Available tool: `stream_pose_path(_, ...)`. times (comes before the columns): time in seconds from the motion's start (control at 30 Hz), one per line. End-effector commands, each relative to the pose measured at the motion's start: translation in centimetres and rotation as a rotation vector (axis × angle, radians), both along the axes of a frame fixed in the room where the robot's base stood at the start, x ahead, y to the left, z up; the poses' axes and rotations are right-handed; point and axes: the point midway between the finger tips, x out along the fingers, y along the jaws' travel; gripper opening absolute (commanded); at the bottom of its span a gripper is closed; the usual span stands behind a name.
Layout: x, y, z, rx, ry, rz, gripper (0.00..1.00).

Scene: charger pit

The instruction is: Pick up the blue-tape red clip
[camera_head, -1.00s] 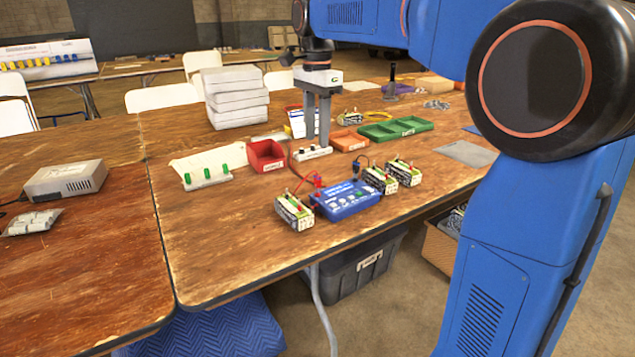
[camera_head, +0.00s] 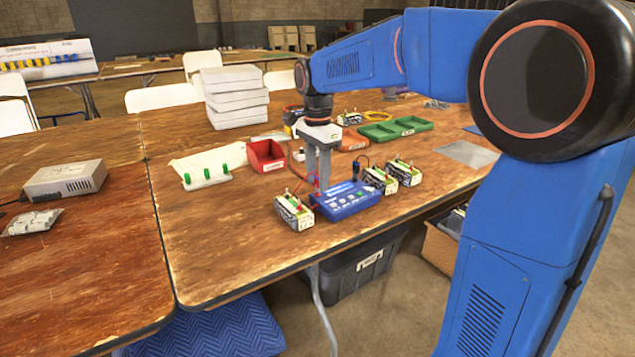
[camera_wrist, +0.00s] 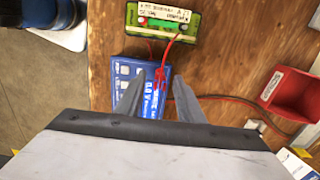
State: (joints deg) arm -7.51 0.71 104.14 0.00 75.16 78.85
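In the head view my gripper (camera_head: 319,186) points down just behind the blue charger (camera_head: 347,198) and mostly hides the clip. In the wrist view my gripper (camera_wrist: 160,78) has its fingers apart, with nothing held between them. I cannot tell the height gap to the clip.
A green-and-white battery (camera_head: 294,212) stands left of the charger, and two more (camera_head: 403,172) stand to its right. A red bin (camera_head: 266,156), green connectors (camera_head: 207,177) and a green tray (camera_head: 396,129) lie farther back. The front left of the table is clear.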

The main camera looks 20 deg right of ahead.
Motion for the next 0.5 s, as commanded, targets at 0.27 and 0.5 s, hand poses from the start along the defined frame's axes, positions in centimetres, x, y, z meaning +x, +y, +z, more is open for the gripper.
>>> stream_pose_path(0.27, 0.00, -0.01, -0.57, 0.000, 0.000, 0.000, 0.34)
stream_pose_path(0.5, 0.00, -0.01, -0.56, 0.000, 0.000, 0.000, 0.00)
